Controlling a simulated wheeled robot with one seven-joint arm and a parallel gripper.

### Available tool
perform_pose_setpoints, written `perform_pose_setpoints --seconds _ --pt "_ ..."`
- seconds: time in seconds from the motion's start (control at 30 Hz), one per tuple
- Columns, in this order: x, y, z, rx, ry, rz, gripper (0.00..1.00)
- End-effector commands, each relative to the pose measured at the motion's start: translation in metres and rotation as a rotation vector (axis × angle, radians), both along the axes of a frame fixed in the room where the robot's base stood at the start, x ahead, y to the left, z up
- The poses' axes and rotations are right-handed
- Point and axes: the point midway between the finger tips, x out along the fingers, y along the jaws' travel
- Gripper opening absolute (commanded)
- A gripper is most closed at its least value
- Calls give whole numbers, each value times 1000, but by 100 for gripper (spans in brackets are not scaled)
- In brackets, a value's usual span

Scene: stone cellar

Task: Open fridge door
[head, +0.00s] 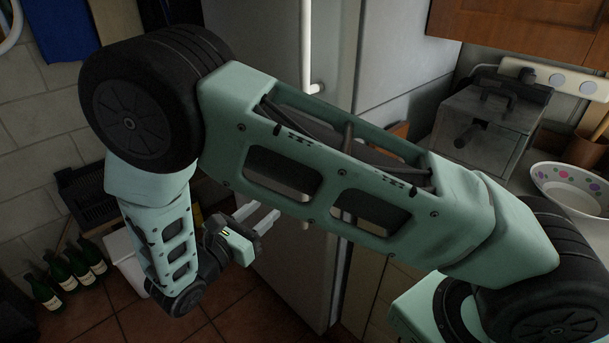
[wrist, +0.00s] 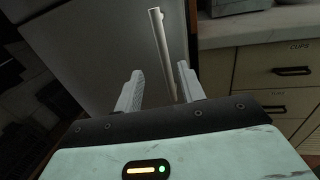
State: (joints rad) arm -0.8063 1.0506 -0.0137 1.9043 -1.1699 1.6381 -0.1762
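The fridge is a tall grey unit whose door (head: 285,268) fills the middle of the head view, partly hidden behind my arm. The door looks shut. A pale upright bar handle (head: 306,205) shows just below my arm; another white handle (head: 306,45) is higher up. My gripper (head: 262,216) is open and empty, left of the lower handle and apart from it. In the wrist view, a white bar handle (wrist: 162,45) stands on the grey door (wrist: 95,50) beyond my open gripper (wrist: 160,72), lined up between its two fingers. I see no contact.
Right of the fridge, a counter holds a grey metal box (head: 490,120) and a spotted bowl (head: 570,190). Drawers (wrist: 275,75) stand below it. Several bottles (head: 65,270) and a white bin (head: 127,262) are on the floor at left. Some tiled floor (head: 215,310) before the fridge is clear.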

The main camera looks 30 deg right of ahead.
Motion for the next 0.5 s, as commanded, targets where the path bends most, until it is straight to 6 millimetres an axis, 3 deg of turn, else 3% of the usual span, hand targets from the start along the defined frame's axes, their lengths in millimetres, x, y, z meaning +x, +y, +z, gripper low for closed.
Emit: perform_pose_setpoints --seconds 0.5 --pt "38 -99 3 2 3 -8 39"
